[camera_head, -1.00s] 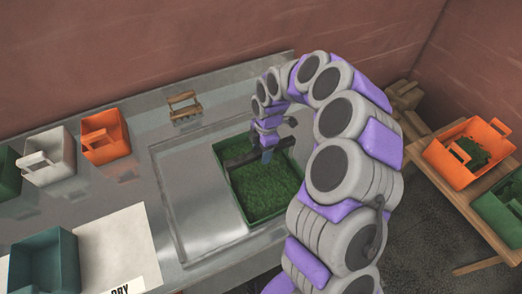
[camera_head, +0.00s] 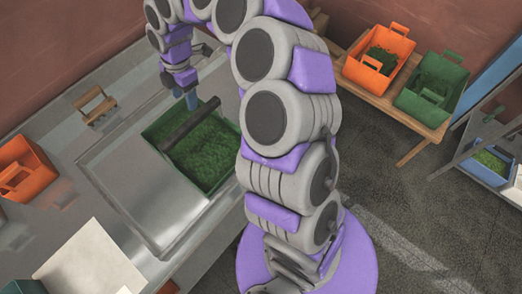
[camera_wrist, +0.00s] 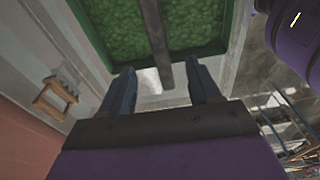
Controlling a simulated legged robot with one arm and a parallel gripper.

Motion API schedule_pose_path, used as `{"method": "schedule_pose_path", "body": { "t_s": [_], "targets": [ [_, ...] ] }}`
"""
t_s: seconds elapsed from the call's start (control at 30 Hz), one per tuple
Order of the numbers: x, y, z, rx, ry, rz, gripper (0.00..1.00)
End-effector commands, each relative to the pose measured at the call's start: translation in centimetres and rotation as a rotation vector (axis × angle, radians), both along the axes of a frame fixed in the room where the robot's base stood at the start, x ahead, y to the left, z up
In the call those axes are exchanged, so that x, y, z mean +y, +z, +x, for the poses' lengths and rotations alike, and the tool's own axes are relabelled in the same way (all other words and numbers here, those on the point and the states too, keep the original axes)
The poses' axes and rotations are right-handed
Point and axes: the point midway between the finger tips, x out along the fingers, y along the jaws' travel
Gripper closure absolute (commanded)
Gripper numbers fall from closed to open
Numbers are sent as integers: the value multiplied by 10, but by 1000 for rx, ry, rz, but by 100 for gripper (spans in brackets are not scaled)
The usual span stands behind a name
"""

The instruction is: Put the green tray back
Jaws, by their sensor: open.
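A green tray (camera_head: 222,172) filled with green granules sits in the recess of the metal counter, with a dark bar (camera_head: 192,123) across its top. In the wrist view the tray's rim (camera_wrist: 188,52) and the bar (camera_wrist: 154,40) show at the top. My gripper (camera_head: 190,99) is at the tray's far side, close to the bar. In the wrist view my gripper (camera_wrist: 163,84) has its two fingers apart, with nothing held and the bar's end between them in the picture. Another green tray (camera_head: 440,107), with handles and green contents, stands on the wooden bench at right.
An orange tray (camera_head: 380,52) stands beside that green tray on the wooden bench (camera_head: 413,152). On the counter are another orange tray (camera_head: 28,168), a small wooden rack (camera_head: 95,104) and a pale sheet (camera_head: 85,268). A blue tray (camera_head: 482,172) sits lower right. Open floor lies right of my arm.

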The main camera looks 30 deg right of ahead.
Motion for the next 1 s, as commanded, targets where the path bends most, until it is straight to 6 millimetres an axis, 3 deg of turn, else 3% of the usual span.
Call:
{"method": "schedule_pose_path", "body": {
  "t_s": [0.17, 0.3, 0.5, 0.8, 1.0],
  "targets": [
    [1, 39, -40, 17, -167, 11, 38],
    [-6, 71, -90, 46, -388, -8, 38],
    [-28, 94, -168, 93, -761, -72, 38],
    [-73, 93, -288, 146, -1441, -206, 38],
    [-90, 82, -342, 171, -1803, -264, 38]
  ]
}}
